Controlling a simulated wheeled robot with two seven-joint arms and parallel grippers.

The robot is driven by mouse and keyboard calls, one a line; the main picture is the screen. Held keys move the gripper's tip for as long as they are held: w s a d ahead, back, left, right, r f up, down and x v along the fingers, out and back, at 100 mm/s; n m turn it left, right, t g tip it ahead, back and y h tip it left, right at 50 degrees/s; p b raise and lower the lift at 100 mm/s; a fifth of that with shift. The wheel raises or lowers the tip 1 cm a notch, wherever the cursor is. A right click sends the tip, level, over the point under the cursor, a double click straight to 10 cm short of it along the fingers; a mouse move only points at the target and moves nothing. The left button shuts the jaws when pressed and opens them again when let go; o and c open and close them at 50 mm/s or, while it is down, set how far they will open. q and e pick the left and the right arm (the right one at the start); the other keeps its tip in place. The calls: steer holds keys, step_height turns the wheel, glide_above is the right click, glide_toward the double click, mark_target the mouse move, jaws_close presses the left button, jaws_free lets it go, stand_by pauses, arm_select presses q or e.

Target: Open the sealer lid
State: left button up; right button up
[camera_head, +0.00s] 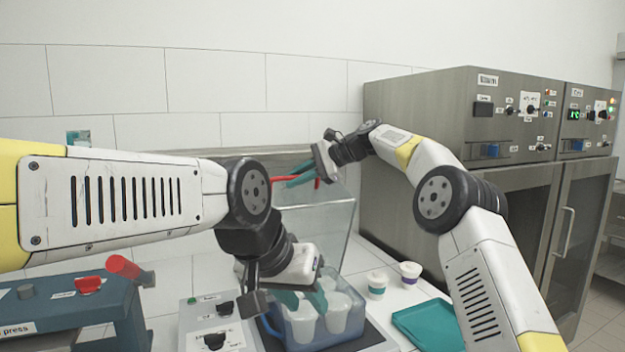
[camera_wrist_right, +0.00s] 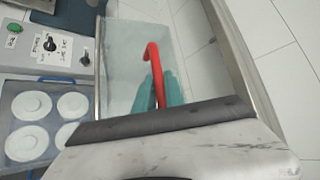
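The sealer's clear lid (camera_head: 335,222) stands raised behind the cups, and its clear panel also shows in the wrist view (camera_wrist_right: 125,62). Its red handle (camera_head: 280,179) is at the top, and it also shows in the wrist view (camera_wrist_right: 153,58). My right gripper (camera_head: 303,177) is at this handle. Its teal fingers (camera_wrist_right: 164,88) lie on both sides of the red bar and appear closed on it. My left gripper (camera_head: 304,299) is low over the blue see-through cup tray (camera_head: 312,342), with its teal fingers apart among the white cups (camera_head: 338,313).
A control box with knobs (camera_head: 212,325) sits left of the tray. Two small cups (camera_head: 377,285) and a teal tray (camera_head: 428,325) lie to the right. A large steel cabinet (camera_head: 420,120) fills the back right. A blue press (camera_head: 70,310) with red handles stands front left.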

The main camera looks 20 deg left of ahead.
steer(key=o, duration=0.3)
steer(key=shift+o, duration=0.2)
steer(key=shift+v, duration=3.9)
steer(key=shift+c, duration=0.2)
